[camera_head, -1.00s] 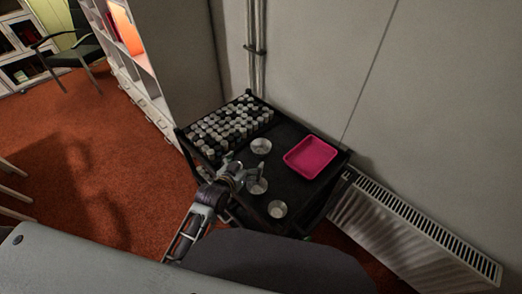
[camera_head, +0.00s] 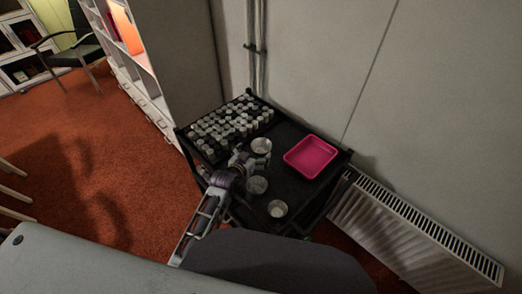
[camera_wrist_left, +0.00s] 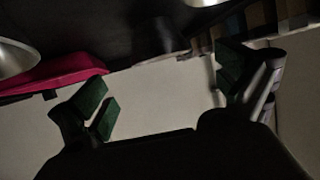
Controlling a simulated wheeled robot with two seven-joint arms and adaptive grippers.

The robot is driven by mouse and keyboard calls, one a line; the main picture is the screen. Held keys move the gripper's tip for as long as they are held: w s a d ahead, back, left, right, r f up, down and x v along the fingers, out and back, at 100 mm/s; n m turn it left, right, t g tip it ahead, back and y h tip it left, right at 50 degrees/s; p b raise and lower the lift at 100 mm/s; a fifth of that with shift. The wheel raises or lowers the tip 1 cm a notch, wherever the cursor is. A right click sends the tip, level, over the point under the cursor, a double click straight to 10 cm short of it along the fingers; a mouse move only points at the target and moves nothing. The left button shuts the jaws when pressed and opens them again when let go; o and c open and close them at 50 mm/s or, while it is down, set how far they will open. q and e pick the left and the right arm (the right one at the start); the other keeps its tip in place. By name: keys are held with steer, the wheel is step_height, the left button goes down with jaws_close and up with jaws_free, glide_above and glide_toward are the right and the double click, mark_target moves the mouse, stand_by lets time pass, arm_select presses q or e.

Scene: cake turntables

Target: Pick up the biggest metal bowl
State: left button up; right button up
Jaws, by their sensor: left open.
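Three metal bowls stand on a dark cart top in the head view: a back bowl (camera_head: 261,145), a middle bowl (camera_head: 257,185) and a front bowl (camera_head: 277,209). The back bowl looks slightly the widest, though the sizes are close. My left gripper (camera_head: 251,159) is open and empty, right beside the back bowl on its near left side. I cannot tell whether it touches. In the left wrist view its green-padded fingers (camera_wrist_left: 165,92) are spread apart. That view cuts off one bowl at the left (camera_wrist_left: 14,58) and another at the top (camera_wrist_left: 206,2).
A pink tray (camera_head: 310,157) lies at the cart's right; it also shows in the wrist view (camera_wrist_left: 58,72). A wall stands behind, and a white radiator (camera_head: 420,230) is at the right.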

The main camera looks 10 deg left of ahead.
mark_target(258, 154)
arm_select(q)
steer(key=shift+w+d+f, duration=0.1)
steer(key=shift+w+f, duration=0.05)
steer(key=shift+w, duration=0.25)
arm_select(e)
steer(key=shift+d, duration=0.15)
arm_select(q)
steer(key=shift+w, duration=0.15)
steer(key=shift+x, duration=1.25)
steer(key=shift+w+f, duration=0.2)
steer(key=shift+w, duration=0.1)
steer(key=shift+w+f, duration=0.1)
steer(key=shift+w, duration=0.2)
steer(key=shift+w+d+f, duration=0.15)
steer(key=shift+w+f, duration=0.05)
steer(key=shift+w, duration=0.2)
arm_select(e)
steer(key=d, duration=0.3)
steer(key=shift+d+f+h, duration=0.1)
steer(key=shift+d+h, duration=0.2)
steer(key=shift+d, duration=0.1)
